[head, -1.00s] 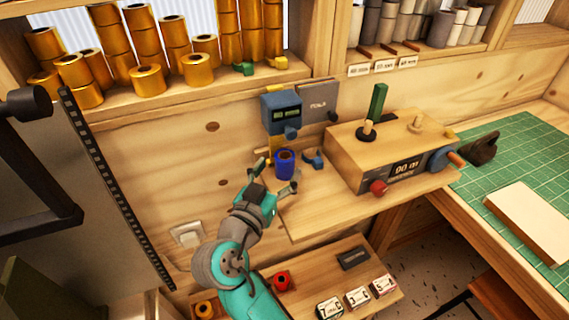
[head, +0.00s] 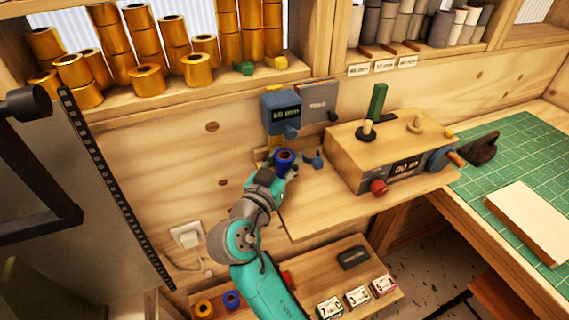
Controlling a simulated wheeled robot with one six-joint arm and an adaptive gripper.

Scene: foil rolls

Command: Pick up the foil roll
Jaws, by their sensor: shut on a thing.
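A blue foil roll (head: 285,157) with a brown core stands upright at the left end of the small wooden ledge, just below a blue device (head: 281,110). My gripper (head: 281,168) reaches it from the front and is shut on it. The fingers hide the lower part of the roll, so I cannot tell whether it still touches the ledge.
A wooden box with a display and knobs (head: 385,148) stands right of the roll. Gold rolls (head: 148,79) fill the shelf above. A lower shelf holds a gold roll (head: 204,309), another blue roll (head: 232,299) and small labelled boxes (head: 357,297).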

